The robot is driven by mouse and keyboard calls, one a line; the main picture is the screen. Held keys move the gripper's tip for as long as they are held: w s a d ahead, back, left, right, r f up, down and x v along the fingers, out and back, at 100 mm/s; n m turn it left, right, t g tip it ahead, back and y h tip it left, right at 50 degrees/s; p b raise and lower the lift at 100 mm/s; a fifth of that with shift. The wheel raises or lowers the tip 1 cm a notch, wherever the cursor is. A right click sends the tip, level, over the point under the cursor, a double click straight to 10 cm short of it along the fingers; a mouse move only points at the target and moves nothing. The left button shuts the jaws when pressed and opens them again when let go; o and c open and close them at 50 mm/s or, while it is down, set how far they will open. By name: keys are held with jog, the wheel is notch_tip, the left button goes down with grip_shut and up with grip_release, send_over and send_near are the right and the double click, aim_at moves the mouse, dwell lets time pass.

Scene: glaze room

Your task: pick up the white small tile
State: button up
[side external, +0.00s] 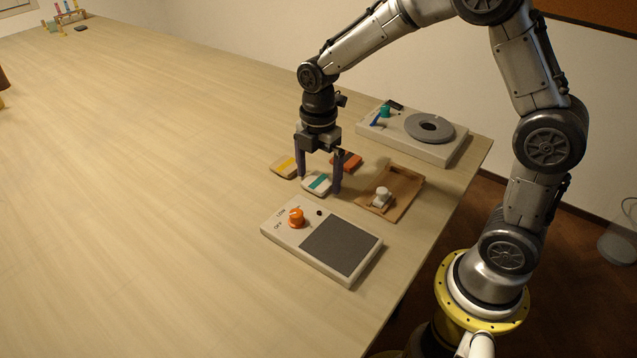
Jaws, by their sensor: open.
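A small white tile with a teal stripe (312,189) lies on the table. My gripper (318,183) points down over it, open, with one finger at the tile's left side and one at its right. I cannot tell whether the fingers touch the tile or how high the tips are. An orange-red tile (350,162) with a dark part lies behind the gripper, partly hidden by the right finger.
A brown tray (408,184) holding a small white knobbed object (382,197) is close on the right. A pale panel with an orange knob and dark pad (340,247) lies in front.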

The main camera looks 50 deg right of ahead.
jog(key=shift+f, duration=0.3)
jog(key=c, duration=1.4)
jog(key=shift+r, duration=0.2)
